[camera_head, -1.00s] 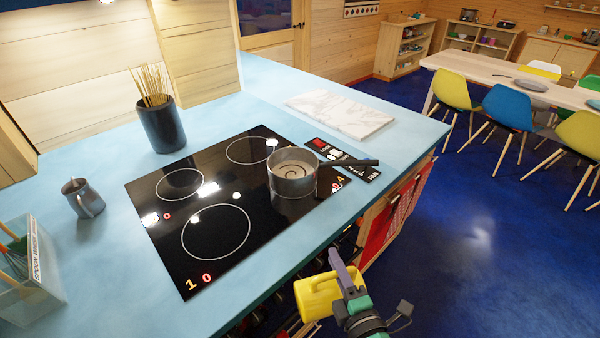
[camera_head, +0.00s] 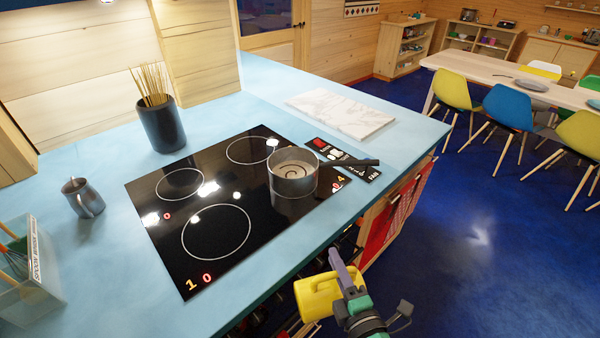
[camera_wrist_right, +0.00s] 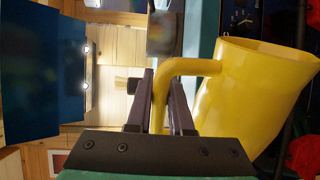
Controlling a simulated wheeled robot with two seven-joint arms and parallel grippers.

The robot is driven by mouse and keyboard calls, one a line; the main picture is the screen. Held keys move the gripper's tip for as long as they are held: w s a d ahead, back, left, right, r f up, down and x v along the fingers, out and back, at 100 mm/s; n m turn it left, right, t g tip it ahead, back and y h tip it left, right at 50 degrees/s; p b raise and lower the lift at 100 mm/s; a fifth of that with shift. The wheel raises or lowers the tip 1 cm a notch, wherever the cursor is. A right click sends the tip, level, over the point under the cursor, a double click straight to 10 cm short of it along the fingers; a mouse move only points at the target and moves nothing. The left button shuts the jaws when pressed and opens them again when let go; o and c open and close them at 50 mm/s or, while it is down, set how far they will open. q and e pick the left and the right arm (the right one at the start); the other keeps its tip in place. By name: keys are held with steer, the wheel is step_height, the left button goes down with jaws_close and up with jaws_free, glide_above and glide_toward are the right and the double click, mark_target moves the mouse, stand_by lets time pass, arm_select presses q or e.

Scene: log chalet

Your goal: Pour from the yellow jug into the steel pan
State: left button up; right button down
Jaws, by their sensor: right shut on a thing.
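The yellow jug (camera_head: 315,297) is in my right gripper (camera_head: 341,264), in front of and below the counter's front edge. In the right wrist view the jug (camera_wrist_right: 250,95) shows large, and my gripper's fingers (camera_wrist_right: 160,100) are shut on its handle. What is inside the jug is hidden. The pan's inside shows a greyish bottom with a ring pattern. The jug is apart from the pan, nearer to me. My left gripper is not in view.
The black hob (camera_head: 215,232) is set in the blue counter (camera_head: 110,285). A dark pot of sticks (camera_head: 162,125), a small metal jug (camera_head: 84,197) and a clear utensil box (camera_head: 35,285) stand on the left. A marble board (camera_head: 340,114) lies behind the pan.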

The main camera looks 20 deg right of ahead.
steer(key=shift+r, duration=0.1)
step_height(320, 180, up, 4)
steer(key=n+p, duration=0.2)
steer(key=p, duration=0.3)
steer(key=shift+r, duration=0.1)
steer(key=shift+r+n+h, duration=0.1)
steer(key=shift+n+h, duration=0.2)
steer(key=shift+n, duration=0.2)
step_height(320, 180, up, 12)
steer(key=p, duration=0.6)
steer(key=shift+f+p, duration=0.2)
steer(key=shift+p, duration=0.15)
